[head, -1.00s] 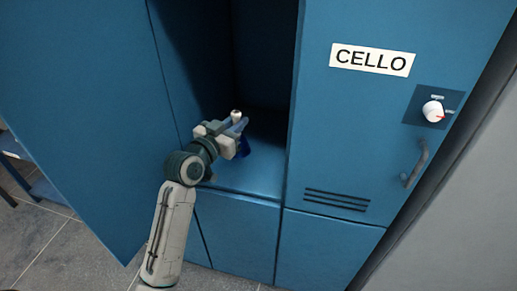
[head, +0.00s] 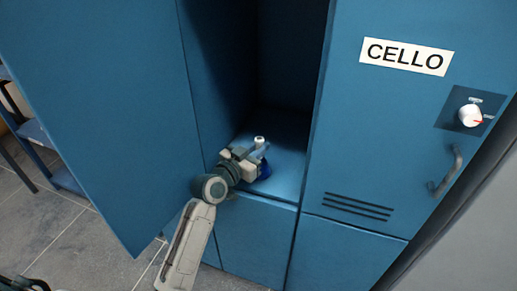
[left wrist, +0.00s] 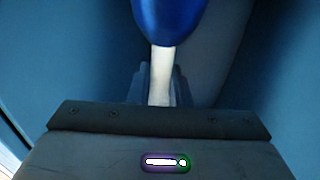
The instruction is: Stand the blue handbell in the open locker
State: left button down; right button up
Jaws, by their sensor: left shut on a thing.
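The blue handbell (head: 265,170) is inside the open locker, just over or on its floor (head: 286,181); I cannot tell if it touches. Its white handle top (head: 259,141) points up. My left gripper (head: 255,155) is shut on the handle and partly hides the bell. In the left wrist view the blue bell body (left wrist: 167,20) and white handle (left wrist: 161,75) show, with the handle between my left fingers (left wrist: 160,88). The locker's door (head: 100,110) stands open at the left. My right gripper is not in view.
The closed locker marked CELLO (head: 405,57) is at the right, with a white knob (head: 471,115) and a handle (head: 446,172). A blue rack (head: 45,140) stands at the far left. The open locker has free floor beside and behind the bell.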

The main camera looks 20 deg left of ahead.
pick_arm(q)
jog(key=shift+f, duration=0.15)
jog(key=c, duration=1.3)
grip_release()
jog(key=shift+c, duration=0.2)
